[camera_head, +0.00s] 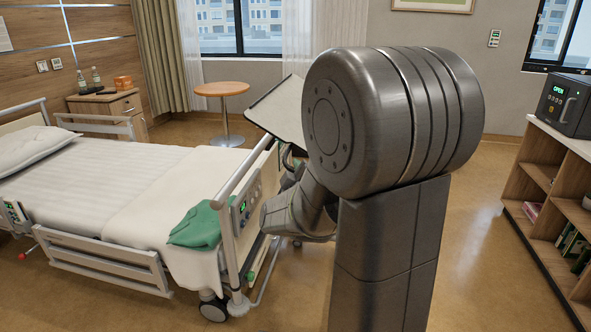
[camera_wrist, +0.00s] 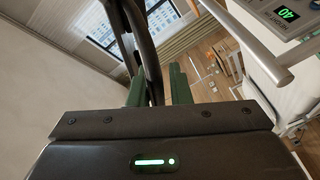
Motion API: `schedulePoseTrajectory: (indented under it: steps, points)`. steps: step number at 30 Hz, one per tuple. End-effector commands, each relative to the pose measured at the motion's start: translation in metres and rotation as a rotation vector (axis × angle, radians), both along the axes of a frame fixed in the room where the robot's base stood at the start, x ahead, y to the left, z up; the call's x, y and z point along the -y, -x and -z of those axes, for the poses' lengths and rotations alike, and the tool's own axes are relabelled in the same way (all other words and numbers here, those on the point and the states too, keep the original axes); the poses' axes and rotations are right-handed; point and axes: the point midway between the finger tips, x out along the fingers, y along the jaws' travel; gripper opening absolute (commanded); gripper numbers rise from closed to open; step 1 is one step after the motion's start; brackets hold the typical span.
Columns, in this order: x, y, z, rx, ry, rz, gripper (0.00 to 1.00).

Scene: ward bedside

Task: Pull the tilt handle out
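A dark curved bar (camera_wrist: 151,62), which looks like the tilt handle, runs up through the middle of the wrist view in a narrow loop. My gripper (camera_wrist: 158,88) has two green fingers, spread apart, with the lower part of the bar between them. The bar is close to the left finger, and a gap shows between it and the right finger. I cannot tell whether it touches. In the head view, a dark loop (camera_head: 289,157) shows beside a tilted pale tabletop (camera_head: 280,108). My arm hides most of the gripper there.
The bed (camera_head: 120,190) stands at left, its footboard rail (camera_head: 243,178) close to my arm. A footboard panel reading 40 (camera_wrist: 287,14) is at the upper right of the wrist view. A green cloth (camera_head: 196,228) hangs at the bed end. A shelf (camera_head: 548,178) stands right; floor between is clear.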

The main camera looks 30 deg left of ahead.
Motion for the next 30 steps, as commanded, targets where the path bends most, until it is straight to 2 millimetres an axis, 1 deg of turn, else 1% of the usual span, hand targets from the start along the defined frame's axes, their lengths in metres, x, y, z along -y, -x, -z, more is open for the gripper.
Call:
schedulePoseTrajectory:
  steps: [1, 2, 10, 14, 17, 24, 30]
  points:
    - [0.000, 0.000, 0.000, 0.000, 0.000, 0.000, 0.28]
    - [0.000, 0.000, 0.000, 0.000, 0.000, 0.000, 0.33]
    - [0.000, 0.000, -0.001, 0.002, -0.001, 0.000, 0.33]
    - [0.004, 0.006, -0.001, 0.002, -0.001, 0.000, 0.33]
    - [0.012, 0.018, -0.002, 0.002, -0.003, 0.000, 0.33]
    - [0.042, 0.061, -0.003, 0.002, -0.003, -0.004, 0.33]
    - [0.064, 0.092, -0.002, 0.001, -0.002, -0.002, 0.33]
